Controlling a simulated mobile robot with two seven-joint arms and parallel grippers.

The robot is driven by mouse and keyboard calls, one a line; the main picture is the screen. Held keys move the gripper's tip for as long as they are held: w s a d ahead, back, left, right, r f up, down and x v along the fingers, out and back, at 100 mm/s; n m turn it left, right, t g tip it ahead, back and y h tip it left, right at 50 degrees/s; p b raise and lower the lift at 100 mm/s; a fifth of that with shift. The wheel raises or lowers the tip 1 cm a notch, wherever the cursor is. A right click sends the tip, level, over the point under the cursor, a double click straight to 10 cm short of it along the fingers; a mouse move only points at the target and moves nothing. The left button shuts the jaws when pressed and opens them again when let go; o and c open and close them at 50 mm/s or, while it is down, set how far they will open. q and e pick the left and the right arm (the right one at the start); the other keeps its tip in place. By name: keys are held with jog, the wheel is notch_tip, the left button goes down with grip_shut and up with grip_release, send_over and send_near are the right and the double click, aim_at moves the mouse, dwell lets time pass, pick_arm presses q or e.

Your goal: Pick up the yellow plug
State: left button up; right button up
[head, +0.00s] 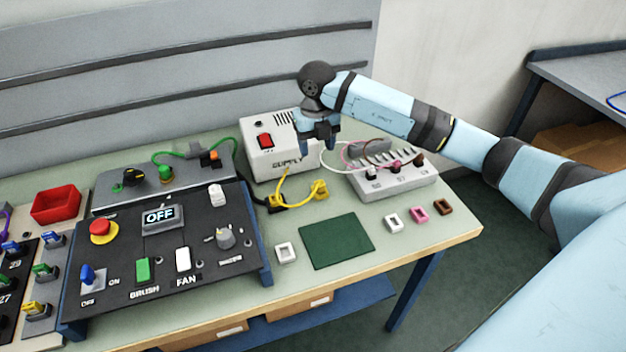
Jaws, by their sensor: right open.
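A yellow plug (320,188) lies on the bench in front of the white supply box (262,152), at the end of a short yellow cord. A second yellow connector piece (276,201) with a black lead sits just left of it. I cannot tell for certain which of the two is the plug meant. My right gripper (319,146) is open and points down, above and behind the yellow plug, beside the supply box's right edge. It appears apart from the plug, with nothing visible between its fingers. My left gripper is not in view.
A grey terminal block (393,183) with white and pink leads stands right of the plug. A black control panel (160,245) is to the left, near a red bin (56,204). A green mat (336,240) and small square pieces lie in front. The bench's right front corner is clear.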

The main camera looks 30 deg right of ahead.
send_over(319, 182)
jog(key=f, duration=0.6)
jog(key=shift+a, duration=0.25)
jog(key=shift+d+f+p, duration=0.15)
jog(key=shift+f+p, duration=0.1)
jog(key=shift+f, duration=1.3)
jog(key=shift+d+f+p, duration=0.1)
jog(key=shift+f+p, duration=0.15)
jog(key=shift+f, duration=1.3)
jog(key=c, duration=1)
